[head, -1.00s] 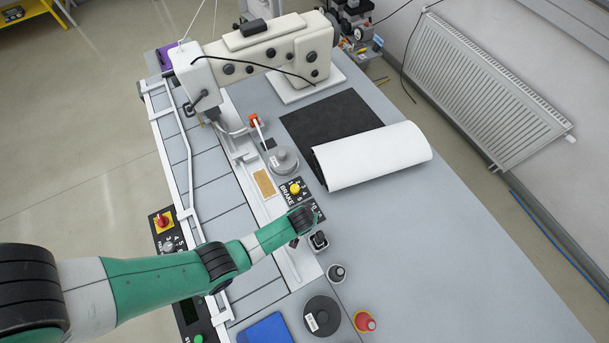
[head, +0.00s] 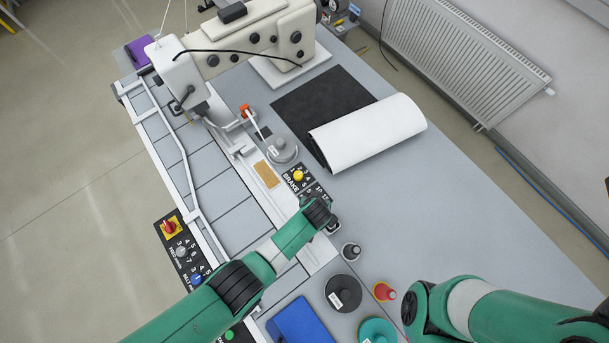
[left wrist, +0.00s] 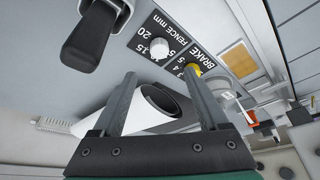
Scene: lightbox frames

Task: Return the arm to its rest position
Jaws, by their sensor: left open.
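My left arm comes in from the bottom left of the head view, with its wrist beside the BRAKE panel (head: 291,175). My left gripper is mostly hidden under the wrist there. In the left wrist view my left gripper (left wrist: 162,76) is open, its two fingers apart with nothing held between them. A black-handled lever (left wrist: 95,36) stands close by at the upper left, outside the fingers. A white roll (left wrist: 145,118) shows beyond them. My right arm (head: 500,312) enters at the bottom right of the head view; its gripper is not in view.
A cream sewing machine (head: 255,38) stands at the back. The white roll (head: 370,130) lies on a black sheet (head: 318,100). The grey tabletop (head: 470,215) is clear at right.

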